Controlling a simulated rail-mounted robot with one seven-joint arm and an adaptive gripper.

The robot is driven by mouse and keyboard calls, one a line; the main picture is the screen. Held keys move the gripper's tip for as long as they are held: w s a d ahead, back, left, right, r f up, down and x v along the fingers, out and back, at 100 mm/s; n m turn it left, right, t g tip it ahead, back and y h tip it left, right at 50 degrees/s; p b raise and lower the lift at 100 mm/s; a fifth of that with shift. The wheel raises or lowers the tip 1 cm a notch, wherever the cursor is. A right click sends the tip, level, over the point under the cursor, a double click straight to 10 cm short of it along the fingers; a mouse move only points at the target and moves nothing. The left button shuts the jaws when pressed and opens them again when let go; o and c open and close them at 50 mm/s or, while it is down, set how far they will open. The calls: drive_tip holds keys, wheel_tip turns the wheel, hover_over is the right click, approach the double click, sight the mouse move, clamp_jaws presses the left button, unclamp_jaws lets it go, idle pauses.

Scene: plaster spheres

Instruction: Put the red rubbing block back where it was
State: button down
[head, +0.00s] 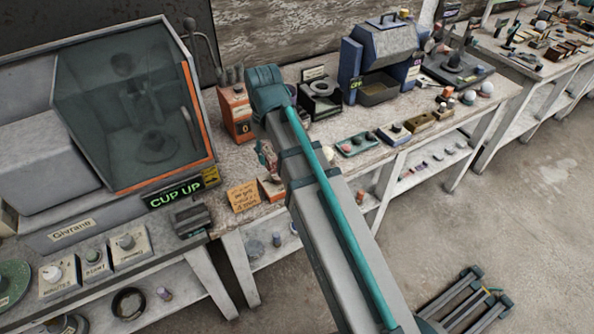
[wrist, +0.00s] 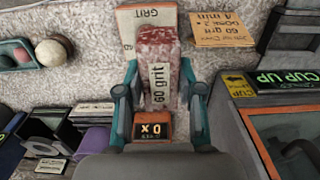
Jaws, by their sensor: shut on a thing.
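The red rubbing block (wrist: 160,45), mottled red with a white "60 grit" label, is between the teal fingers of my gripper (wrist: 160,72) in the wrist view. My gripper is shut on its sides. A pale plate marked "GRIT" and "60" (wrist: 130,18) lies just beyond and partly behind the block. I cannot tell whether the block touches it. In the head view, a small reddish part of the block (head: 269,162) shows left of my arm, above the bench; my arm hides most of my gripper there.
A small orange counter (wrist: 153,127) sits close to my gripper. A cardboard note (head: 243,196) lies at the bench's front edge. The glazed machine (head: 130,110) stands left, an orange tool box (head: 236,112) behind.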

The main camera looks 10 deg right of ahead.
drive_tip(key=shift+s+a+r, duration=0.3)
drive_tip(key=shift+s+a, duration=0.1)
drive_tip(key=shift+a, duration=0.05)
drive_tip(key=shift+s+d+r, duration=0.1)
drive_tip(key=shift+d, duration=0.1)
drive_tip(key=w+d+f+p, duration=0.2)
drive_tip(key=w+d+f, duration=0.2)
drive_tip(key=d, duration=0.1)
drive_tip(key=w+d+f+p, duration=0.2)
drive_tip(key=w+d+f, duration=0.3)
drive_tip(key=shift+f, duration=0.3)
drive_tip(key=shift+f+p, duration=0.95)
drive_tip(key=shift+f, duration=0.75)
drive_tip(key=shift+f, duration=0.15)
drive_tip(key=c, duration=0.7)
unclamp_jaws()
